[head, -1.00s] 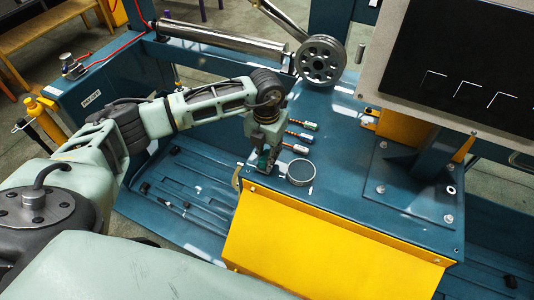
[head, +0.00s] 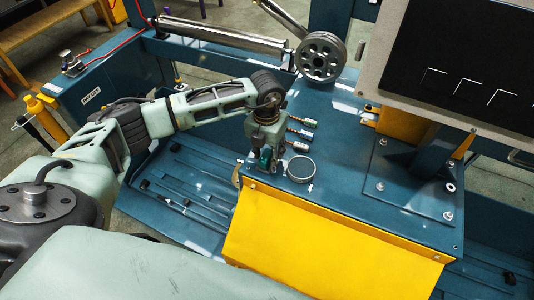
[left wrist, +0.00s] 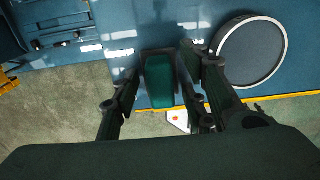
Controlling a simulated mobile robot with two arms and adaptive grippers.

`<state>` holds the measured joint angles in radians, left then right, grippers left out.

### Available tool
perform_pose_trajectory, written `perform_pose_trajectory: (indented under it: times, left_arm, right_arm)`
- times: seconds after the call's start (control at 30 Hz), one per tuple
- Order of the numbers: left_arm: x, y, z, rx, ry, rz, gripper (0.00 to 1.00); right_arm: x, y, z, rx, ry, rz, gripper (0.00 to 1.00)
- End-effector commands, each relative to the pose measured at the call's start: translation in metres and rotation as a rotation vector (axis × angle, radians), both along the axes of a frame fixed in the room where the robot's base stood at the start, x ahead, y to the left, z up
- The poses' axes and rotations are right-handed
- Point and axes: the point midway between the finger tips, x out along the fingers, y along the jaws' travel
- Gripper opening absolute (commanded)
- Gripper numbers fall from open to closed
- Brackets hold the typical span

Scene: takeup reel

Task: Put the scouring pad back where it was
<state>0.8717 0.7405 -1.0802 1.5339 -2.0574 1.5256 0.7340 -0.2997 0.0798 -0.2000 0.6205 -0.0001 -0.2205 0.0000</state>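The scouring pad (left wrist: 160,82) is a green rounded block with a dark border at its far end. In the left wrist view it is between the two fingers of my left gripper (left wrist: 159,62), at the yellow-trimmed edge of the blue deck. Narrow gaps show between it and the fingers, so the gripper looks open around it. In the head view my left gripper (head: 261,162) points down at the deck's near left corner. The pad is mostly hidden there, with a bit of teal (head: 265,155) between the fingers. My right gripper is not in view.
A round grey dish (head: 301,169) stands just right of the gripper. Several small cylindrical pieces (head: 301,134) lie behind it. A yellow panel (head: 330,245) slopes down in front. A pulley wheel (head: 321,57) and dark screen (head: 465,65) stand behind.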

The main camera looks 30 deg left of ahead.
Motion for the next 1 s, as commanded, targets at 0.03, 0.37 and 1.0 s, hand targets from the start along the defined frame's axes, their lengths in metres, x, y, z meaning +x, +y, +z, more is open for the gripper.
perform_pose_trajectory:
  times: [0.03,0.37,1.0]
  left_arm:
    - [0.0,0.0,0.003,0.0,0.0,0.0,0.4]
    - [0.002,0.001,0.055,-0.001,-0.007,-0.001,0.4]
    - [0.0,0.001,0.123,0.0,0.0,0.0,0.4]
  right_arm:
    - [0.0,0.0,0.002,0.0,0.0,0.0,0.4]
    - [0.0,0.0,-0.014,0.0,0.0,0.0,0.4]
    - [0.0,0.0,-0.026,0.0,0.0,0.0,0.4]
